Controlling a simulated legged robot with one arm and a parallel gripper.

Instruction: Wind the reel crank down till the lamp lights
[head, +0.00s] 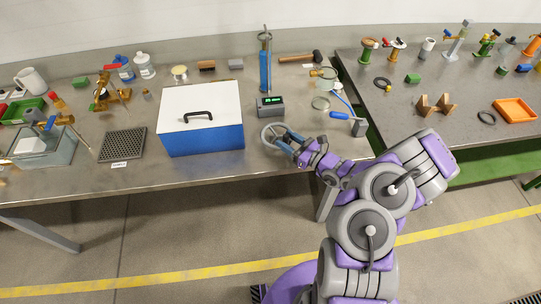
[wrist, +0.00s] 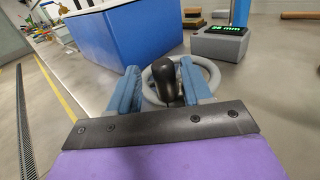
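The reel crank is a grey wheel (head: 271,133) near the front edge of the left bench; in the wrist view the wheel (wrist: 213,73) carries an upright black knob (wrist: 167,82). My gripper (head: 287,140) has reached the wheel from the right. In the wrist view the blue fingers of my gripper (wrist: 162,80) are apart, one on each side of the knob, with a gap visible beside it. Behind the wheel a grey box (head: 270,113) shows a lit green display, seemingly in mm; its digits are hard to read. I cannot pick out a lamp.
A blue case with a white lid (head: 200,105) stands left of the wheel. A tall blue column (head: 265,70) rises behind the display box. A grey block (head: 359,128) and a blue-handled tool (head: 340,116) lie right of my gripper.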

